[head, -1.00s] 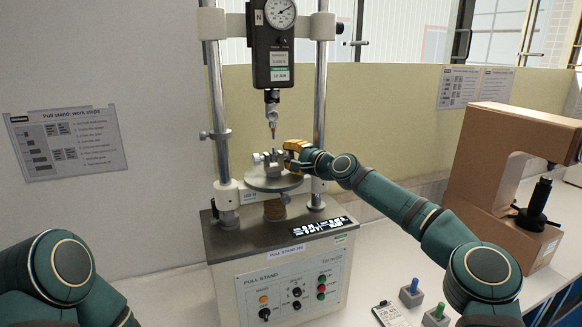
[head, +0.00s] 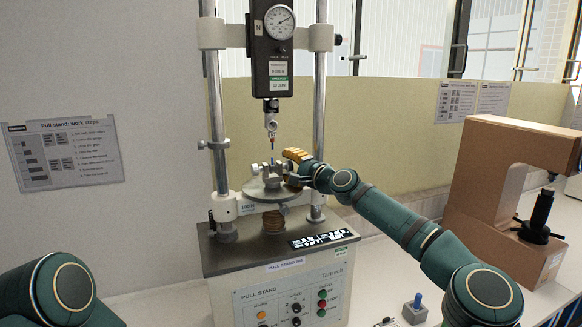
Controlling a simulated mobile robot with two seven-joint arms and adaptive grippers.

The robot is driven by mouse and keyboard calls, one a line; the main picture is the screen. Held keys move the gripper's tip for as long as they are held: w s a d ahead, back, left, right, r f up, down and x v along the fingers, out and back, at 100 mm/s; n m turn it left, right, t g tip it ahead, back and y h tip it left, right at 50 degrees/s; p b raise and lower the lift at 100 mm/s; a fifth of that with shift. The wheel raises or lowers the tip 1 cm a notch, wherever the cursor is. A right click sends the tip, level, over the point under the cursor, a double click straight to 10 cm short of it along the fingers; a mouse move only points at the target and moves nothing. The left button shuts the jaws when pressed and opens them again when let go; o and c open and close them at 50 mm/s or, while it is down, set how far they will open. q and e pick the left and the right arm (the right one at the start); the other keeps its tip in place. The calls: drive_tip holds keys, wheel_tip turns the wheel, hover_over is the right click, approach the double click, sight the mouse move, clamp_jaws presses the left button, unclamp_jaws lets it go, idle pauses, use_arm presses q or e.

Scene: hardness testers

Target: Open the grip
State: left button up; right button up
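The grip, a small grey clamp (head: 271,172), sits on the round plate (head: 262,194) of the pull stand (head: 290,292). A thin blue-tipped piece (head: 272,160) stands upright in it. Above it hangs the upper fitting (head: 271,118) under the gauge, with a gap between. My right gripper (head: 293,169) is at the right side of the clamp, its yellow finger above and a grey finger lower, apart from each other. Whether they touch the clamp is too small to tell. My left gripper is out of view; only that arm shows at lower left.
The force gauge (head: 271,52) is overhead. A brown tester (head: 478,190) stands at right. A small block with a blue pin (head: 415,309) is on the table in front. A steps sheet (head: 66,152) hangs at left.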

drive_tip(key=shift+d, duration=0.1)
drive_tip(key=v, duration=1.1)
drive_tip(key=shift+s+d, duration=0.2)
drive_tip(key=shift+s, duration=0.15)
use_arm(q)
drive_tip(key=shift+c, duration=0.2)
